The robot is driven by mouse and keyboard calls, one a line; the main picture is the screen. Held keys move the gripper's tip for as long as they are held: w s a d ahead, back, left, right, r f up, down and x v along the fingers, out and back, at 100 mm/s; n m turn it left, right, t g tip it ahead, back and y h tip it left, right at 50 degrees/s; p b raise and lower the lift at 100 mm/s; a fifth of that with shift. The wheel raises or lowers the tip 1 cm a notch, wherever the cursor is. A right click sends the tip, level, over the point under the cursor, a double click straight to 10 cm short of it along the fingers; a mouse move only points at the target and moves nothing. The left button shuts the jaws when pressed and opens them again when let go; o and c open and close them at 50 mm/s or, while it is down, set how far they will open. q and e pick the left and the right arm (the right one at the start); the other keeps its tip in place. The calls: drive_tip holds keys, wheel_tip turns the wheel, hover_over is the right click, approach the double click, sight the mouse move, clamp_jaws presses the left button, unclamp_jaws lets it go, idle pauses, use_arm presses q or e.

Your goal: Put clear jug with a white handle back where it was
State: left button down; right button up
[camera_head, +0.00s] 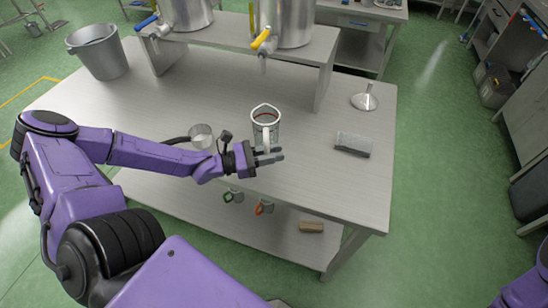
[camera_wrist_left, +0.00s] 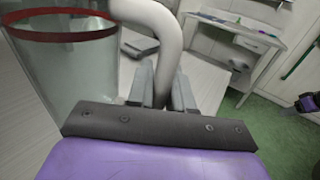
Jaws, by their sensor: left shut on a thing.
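The clear jug (camera_head: 262,118) with a white handle (camera_head: 267,137) is upright at the middle of the table (camera_head: 190,95), near its front half. I cannot tell whether its base touches the table. My left gripper (camera_head: 270,155) is shut on the white handle, at the near side of the jug. In the left wrist view the handle (camera_wrist_left: 158,35) runs down between the fingers (camera_wrist_left: 160,90), and the jug's clear wall and red rim (camera_wrist_left: 60,37) show at the left. My right gripper is out of view.
A grey block (camera_head: 353,144) and an upturned funnel (camera_head: 364,98) are at the right. A raised shelf with steel tanks (camera_head: 284,22) is behind; a bucket (camera_head: 97,50) stands far left.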

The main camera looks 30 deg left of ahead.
use_arm(q)
drive_tip(key=f+b, duration=0.3)
drive_tip(key=f, duration=0.1)
drive_tip(key=shift+d, duration=0.25)
drive_tip(key=shift+w+r, duration=0.1)
drive_tip(key=shift+r, duration=0.15)
drive_tip(key=shift+f, duration=0.15)
drive_tip(key=c, duration=1)
unclamp_jaws()
drive_tip(key=s+a+p, duration=0.1)
drive_tip(key=p, duration=0.1)
drive_tip(key=s+a+r+p, duration=0.1)
drive_tip(key=p, duration=0.2)
drive_tip(key=shift+s+a+r, duration=0.3)
drive_tip(key=shift+s+a, duration=0.05)
drive_tip(key=p+v, duration=0.1)
drive_tip(key=v, duration=0.1)
drive_tip(key=p+v, duration=0.1)
drive_tip(key=v, duration=0.2)
drive_tip(key=f+p+v, duration=0.1)
drive_tip(key=p+v, duration=0.1)
drive_tip(key=shift+s, duration=0.3)
drive_tip(key=shift+s+a+f, duration=0.15)
drive_tip(key=shift+s+a, duration=0.15)
drive_tip(key=shift+a, duration=0.05)
